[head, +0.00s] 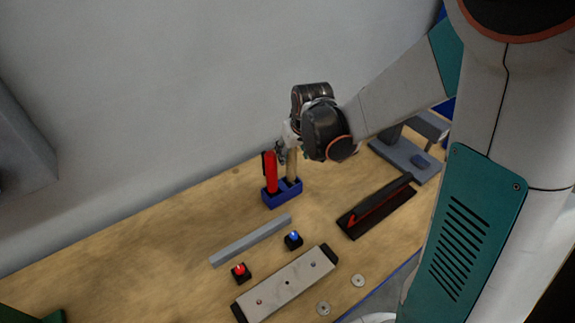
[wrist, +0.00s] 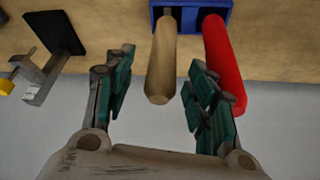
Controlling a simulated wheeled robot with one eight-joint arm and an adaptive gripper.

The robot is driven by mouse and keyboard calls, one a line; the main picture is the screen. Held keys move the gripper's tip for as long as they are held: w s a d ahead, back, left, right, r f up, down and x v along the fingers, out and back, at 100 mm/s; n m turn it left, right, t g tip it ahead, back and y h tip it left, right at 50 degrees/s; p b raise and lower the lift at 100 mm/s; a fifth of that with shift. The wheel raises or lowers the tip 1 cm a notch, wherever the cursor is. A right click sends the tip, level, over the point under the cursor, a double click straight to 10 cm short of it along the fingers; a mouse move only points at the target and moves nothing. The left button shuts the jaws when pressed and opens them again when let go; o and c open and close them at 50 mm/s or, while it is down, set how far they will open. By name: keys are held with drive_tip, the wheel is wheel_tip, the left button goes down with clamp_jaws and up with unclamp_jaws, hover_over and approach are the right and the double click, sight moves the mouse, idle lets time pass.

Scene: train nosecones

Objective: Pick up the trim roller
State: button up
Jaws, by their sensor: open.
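A blue holder (head: 270,199) stands on the wooden table near the wall with two upright handles in it. One is a plain wooden handle (head: 292,165); the other is a thick red handle (head: 271,172). I cannot tell which belongs to the trim roller, as their lower ends are hidden in the holder. My gripper (head: 286,146) is at the handles' top ends. In the wrist view my gripper (wrist: 161,85) is open, with the wooden handle (wrist: 161,60) between its fingers, apart from both. The red handle (wrist: 224,65) is outside, partly behind the right finger.
A black tool with a red strip (head: 376,207) lies to the right. A grey bar (head: 250,241), a red button (head: 241,271), a blue button (head: 293,239) and a pale plate (head: 286,285) lie in front. A grey stand (head: 405,160) is at the right. The table's left is mostly clear.

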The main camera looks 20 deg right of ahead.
sight(291, 170)
drive_tip(key=shift+w+b+x, duration=0.2)
drive_tip(key=shift+b+x, duration=0.15)
drive_tip(key=shift+x, duration=1.05)
drive_tip(key=shift+w+b+x, duration=0.15)
drive_tip(key=shift+b+x, duration=0.2)
drive_tip(key=shift+x, duration=1.05)
drive_tip(key=shift+a+r, duration=0.15)
drive_tip(key=shift+c, duration=0.3)
clamp_jaws()
